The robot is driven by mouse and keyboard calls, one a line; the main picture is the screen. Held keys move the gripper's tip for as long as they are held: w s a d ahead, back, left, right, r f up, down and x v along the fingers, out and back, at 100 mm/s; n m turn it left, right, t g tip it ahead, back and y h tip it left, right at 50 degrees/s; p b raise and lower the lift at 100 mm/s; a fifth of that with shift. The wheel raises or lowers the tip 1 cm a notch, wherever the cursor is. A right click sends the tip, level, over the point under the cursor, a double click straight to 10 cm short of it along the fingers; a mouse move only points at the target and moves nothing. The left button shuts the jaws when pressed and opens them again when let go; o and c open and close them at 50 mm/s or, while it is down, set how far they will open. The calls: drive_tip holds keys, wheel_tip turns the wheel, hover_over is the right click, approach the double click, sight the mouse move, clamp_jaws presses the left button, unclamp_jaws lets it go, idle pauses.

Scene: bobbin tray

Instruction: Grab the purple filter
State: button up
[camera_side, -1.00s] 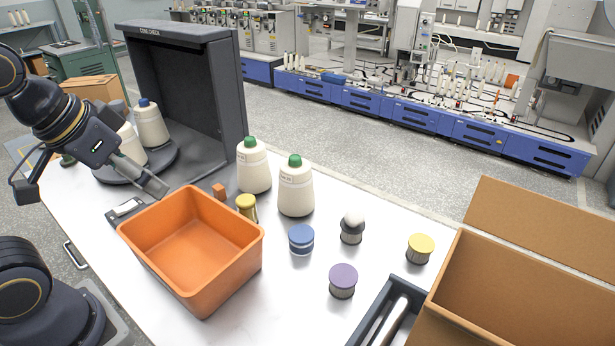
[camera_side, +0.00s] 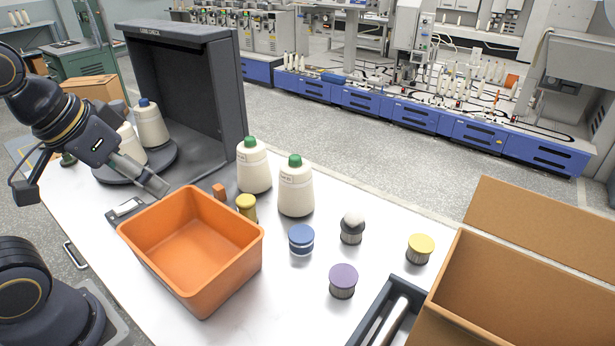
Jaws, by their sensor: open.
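The purple filter (camera_side: 343,280) is a short cylinder with a purple top and a grey ribbed side. It stands upright on the white table, right of the orange bin and left of the dark tray. My gripper (camera_side: 158,188) is at the left, above the back left corner of the orange bin (camera_side: 213,282), far from the purple filter. It is open and nothing shows between its fingers. The fingertips are small in this view.
A blue-topped filter (camera_side: 301,239), a white-topped one (camera_side: 352,228) and a yellow-topped one (camera_side: 420,248) stand near the purple one. Two cones with green tips (camera_side: 295,187) stand behind. A dark tray (camera_side: 372,326) and cardboard box (camera_side: 500,290) are at the right.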

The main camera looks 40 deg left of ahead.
drive_tip(key=w+r+n, duration=0.1)
drive_tip(key=w+r, duration=0.3)
drive_tip(key=r, duration=0.1)
drive_tip(key=m+g, duration=0.2)
drive_tip(key=g, duration=0.4)
hover_over(343, 275)
wheel_tip(343, 275, down, 18)
wheel_tip(343, 275, down, 10)
drive_tip(key=shift+d+r, duration=0.1)
drive_tip(key=shift+r, duration=0.05)
wheel_tip(343, 275, down, 6)
drive_tip(key=shift+r, duration=0.1)
drive_tip(key=c, duration=1.2)
